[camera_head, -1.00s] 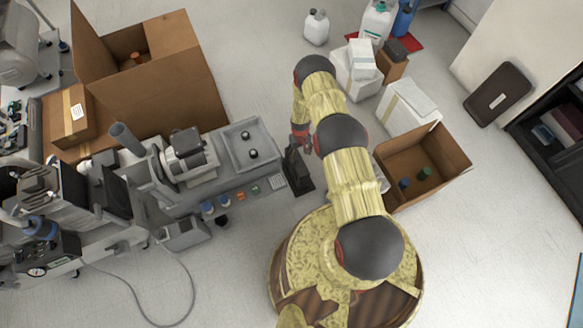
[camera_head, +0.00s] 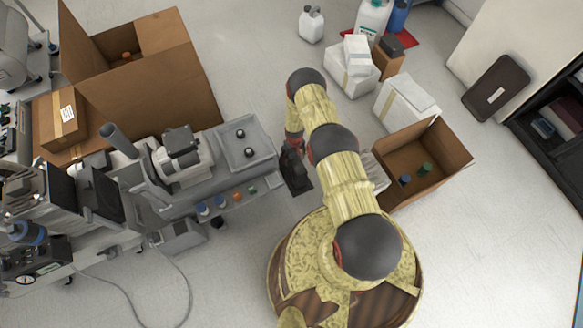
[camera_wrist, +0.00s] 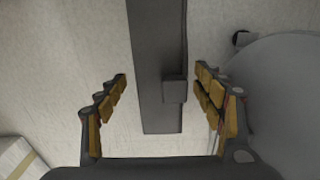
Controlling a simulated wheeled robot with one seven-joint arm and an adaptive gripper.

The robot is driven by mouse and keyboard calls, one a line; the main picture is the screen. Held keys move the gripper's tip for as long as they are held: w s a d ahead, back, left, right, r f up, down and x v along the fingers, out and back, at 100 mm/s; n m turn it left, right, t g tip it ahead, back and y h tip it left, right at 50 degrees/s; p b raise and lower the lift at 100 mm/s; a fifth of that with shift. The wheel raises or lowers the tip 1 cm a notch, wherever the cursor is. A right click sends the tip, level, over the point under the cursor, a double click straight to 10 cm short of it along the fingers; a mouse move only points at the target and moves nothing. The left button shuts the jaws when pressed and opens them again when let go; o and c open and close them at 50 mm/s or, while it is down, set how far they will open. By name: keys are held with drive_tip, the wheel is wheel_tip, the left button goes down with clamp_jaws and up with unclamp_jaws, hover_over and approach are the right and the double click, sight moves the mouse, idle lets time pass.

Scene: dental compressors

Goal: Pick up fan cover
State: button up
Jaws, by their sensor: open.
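My gripper (camera_wrist: 160,105) is open in the wrist view, with its padded fingers apart on either side of a long dark grey bar (camera_wrist: 158,60). The bar has a small raised block on its right side and ends just ahead of my palm. I see no finger touching it. I cannot tell whether this bar is the fan cover; nothing else is clearly recognizable as one. In the head view my dark gripper (camera_head: 295,172) hangs low, just right of the grey compressor bench (camera_head: 262,152). The arm partly hides that area.
A large grey rounded shape (camera_wrist: 282,95) is close beside the right fingers. An open cardboard box (camera_head: 440,165) stands right of my arm and a larger one (camera_head: 165,95) at upper left. White cartons (camera_head: 350,75) stand behind. Floor is clear at lower right.

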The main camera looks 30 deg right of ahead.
drive_tip(key=shift+r, duration=0.1)
drive_tip(key=shift+c, duration=0.3)
clamp_jaws()
idle(0.6)
